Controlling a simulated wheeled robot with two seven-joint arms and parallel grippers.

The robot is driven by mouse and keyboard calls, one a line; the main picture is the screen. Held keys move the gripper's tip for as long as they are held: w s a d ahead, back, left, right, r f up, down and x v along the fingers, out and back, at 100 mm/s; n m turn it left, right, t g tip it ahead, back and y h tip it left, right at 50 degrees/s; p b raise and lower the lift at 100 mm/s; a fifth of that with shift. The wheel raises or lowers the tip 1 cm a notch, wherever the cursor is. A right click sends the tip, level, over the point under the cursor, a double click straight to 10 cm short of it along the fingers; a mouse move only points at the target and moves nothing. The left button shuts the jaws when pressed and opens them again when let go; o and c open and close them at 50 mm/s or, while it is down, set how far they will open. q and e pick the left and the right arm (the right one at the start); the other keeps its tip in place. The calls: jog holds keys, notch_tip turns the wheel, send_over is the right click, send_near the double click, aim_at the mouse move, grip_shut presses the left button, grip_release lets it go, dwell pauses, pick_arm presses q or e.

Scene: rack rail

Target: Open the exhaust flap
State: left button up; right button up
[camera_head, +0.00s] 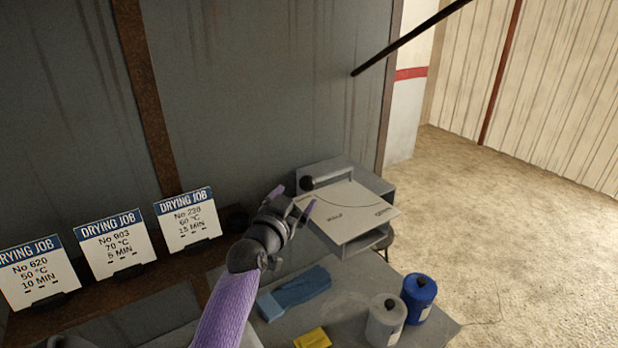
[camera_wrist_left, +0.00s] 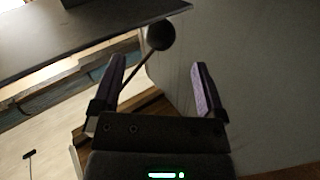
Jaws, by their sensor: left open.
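A light grey panel (camera_head: 350,212) with a curved line and two small labels, too small to read surely, sits on a grey box (camera_head: 345,172) at the back right of the table. A dark ball knob (camera_head: 308,183) shows at the panel's left corner. In the left wrist view the ball knob (camera_wrist_left: 160,35) sits on a thin rod under a dark plate edge. My left gripper (camera_head: 292,202) is open and empty beside the panel's left edge. In the wrist view its fingers (camera_wrist_left: 158,65) point toward the knob, which appears between and beyond the tips. My right gripper is out of view.
Three drying job cards (camera_head: 187,220) stand along the wall at left. A blue cloth (camera_head: 302,287), a yellow block (camera_head: 312,338), a grey canister (camera_head: 385,322) and a blue canister (camera_head: 419,292) are on the table. A dark rod (camera_head: 410,39) crosses the upper right. Open floor lies right.

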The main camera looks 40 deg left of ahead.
aim_at(304, 189)
pick_arm(q)
jog(key=x, duration=0.6)
jog(key=shift+f+b, duration=0.25)
jog(key=shift+b, duration=0.1)
jog(key=shift+w+r, duration=0.1)
jog(key=shift+w, duration=0.3)
jog(key=shift+a, duration=0.1)
grip_shut()
